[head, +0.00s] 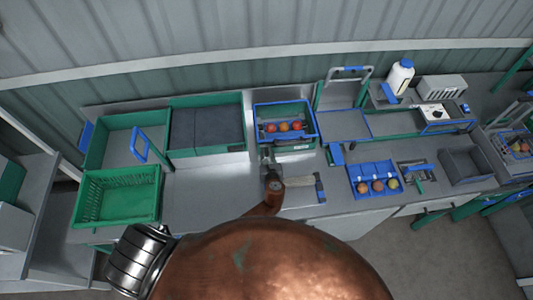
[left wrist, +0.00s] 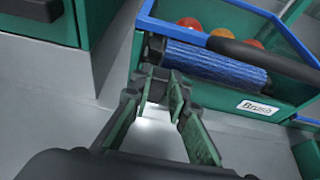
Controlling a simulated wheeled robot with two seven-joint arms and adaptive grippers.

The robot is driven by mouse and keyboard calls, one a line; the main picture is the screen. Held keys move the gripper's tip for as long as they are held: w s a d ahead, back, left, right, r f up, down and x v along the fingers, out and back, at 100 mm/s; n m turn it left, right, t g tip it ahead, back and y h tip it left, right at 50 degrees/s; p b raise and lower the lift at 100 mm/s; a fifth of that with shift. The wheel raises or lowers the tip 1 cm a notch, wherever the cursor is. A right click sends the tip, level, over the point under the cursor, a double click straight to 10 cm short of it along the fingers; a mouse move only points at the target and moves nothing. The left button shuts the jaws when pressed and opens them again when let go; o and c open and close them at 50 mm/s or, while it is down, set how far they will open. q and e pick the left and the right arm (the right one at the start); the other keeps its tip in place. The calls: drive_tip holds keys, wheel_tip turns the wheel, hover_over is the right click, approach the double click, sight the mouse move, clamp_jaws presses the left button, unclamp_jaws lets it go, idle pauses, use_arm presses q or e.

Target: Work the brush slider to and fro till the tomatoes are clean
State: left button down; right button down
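The brush station is a green box with a blue rim (head: 314,121) and a "Brush" label (left wrist: 258,107). Several red and orange tomatoes (head: 284,127) lie inside; they also show in the left wrist view (left wrist: 221,33). A blue brush roller (left wrist: 215,62) lies along the near side, with a black bar (left wrist: 265,58) above it. My left gripper (head: 265,160) is at the box's near left corner. In the left wrist view its fingers (left wrist: 160,82) stand apart, close to the roller's left end. Contact there is unclear. My right gripper is not in view.
A green crate (head: 118,221) and green-framed bins stand left. A blue tray (head: 371,167) with tomatoes, a grey bin (head: 467,166) and a white bottle (head: 398,77) stand right. A blue-ended tool (head: 303,189) lies in front of the station. Bench between crate and station is clear.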

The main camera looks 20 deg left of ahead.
use_arm(q)
drive_tip(key=c, duration=2.2)
unclamp_jaws()
drive_tip(key=shift+o, duration=1.8)
drive_tip(key=shift+s, duration=0.1)
drive_tip(key=shift+s+d+r, duration=0.15)
drive_tip(key=shift+s+d, duration=0.05)
drive_tip(key=shift+s, duration=0.1)
drive_tip(key=v, duration=1.1)
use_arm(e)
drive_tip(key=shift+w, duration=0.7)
